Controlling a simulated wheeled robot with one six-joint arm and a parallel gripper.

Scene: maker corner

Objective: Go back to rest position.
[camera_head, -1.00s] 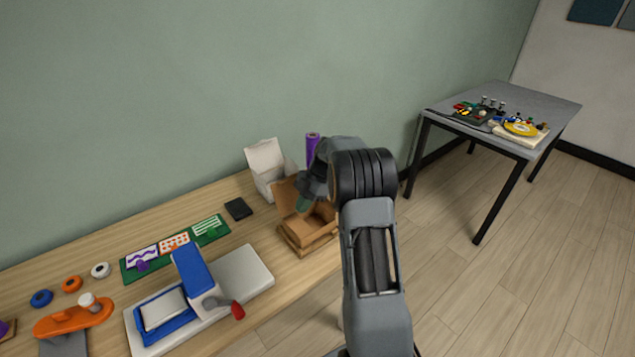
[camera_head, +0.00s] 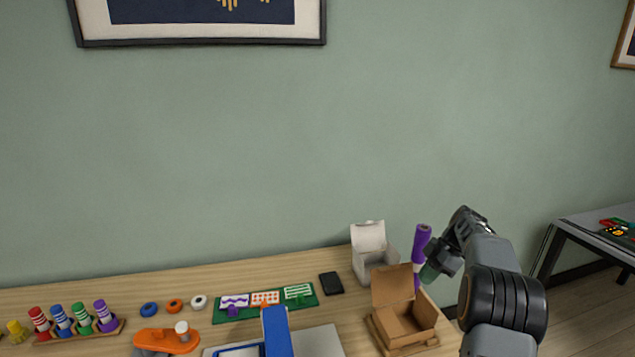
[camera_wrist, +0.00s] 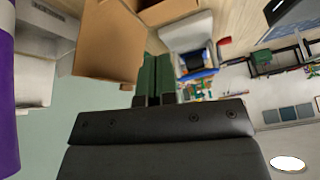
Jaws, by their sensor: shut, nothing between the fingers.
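My gripper (camera_head: 430,272) is at the right end of the wooden workbench (camera_head: 60,299) in the head view, beside the open cardboard box and in front of a purple roll. In the wrist view my gripper's green fingers (camera_wrist: 155,75) are together with nothing held between them. My arm comes in from the lower right of the head view.
The open cardboard box (camera_head: 405,322) stands just left of and below my gripper, with a white open box (camera_head: 372,262) behind it. The purple roll (camera_head: 422,238) stands upright close by. A black phone-like slab (camera_head: 331,283), a green board (camera_head: 228,311), a blue-handled press (camera_head: 277,330) and an orange tool (camera_head: 170,341) are farther left. A grey table (camera_head: 600,222) stands right.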

